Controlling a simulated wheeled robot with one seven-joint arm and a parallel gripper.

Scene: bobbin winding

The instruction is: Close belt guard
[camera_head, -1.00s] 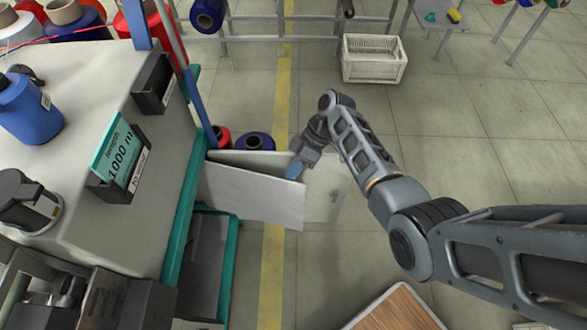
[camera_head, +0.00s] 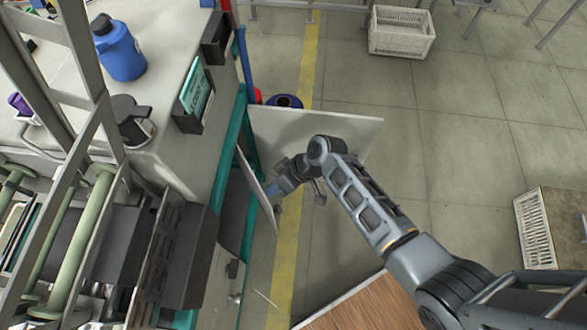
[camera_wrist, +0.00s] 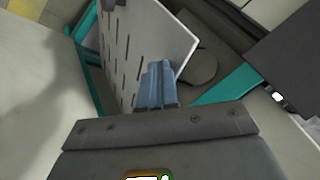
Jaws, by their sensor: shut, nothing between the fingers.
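The belt guard appears to be the pale hinged panel (camera_head: 256,190) on the machine's teal-framed side. In the head view it is nearly edge-on, standing ajar from the opening. In the wrist view the panel (camera_wrist: 150,40) is white with rows of slots. My gripper (camera_head: 270,188) is on the guard's outer right side, close to its face. Its blue fingers (camera_wrist: 157,85) are shut and empty in the wrist view, beside or against the panel near its edge; contact is not certain. The guard's hinge is not clearly visible.
Another large white panel (camera_head: 325,133) sticks out from the machine behind my arm. The teal frame (camera_head: 229,150) edges the machine. A white crate (camera_head: 400,32) stands at the back, another crate (camera_head: 537,230) at right. A wooden-topped surface (camera_head: 365,308) lies in front.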

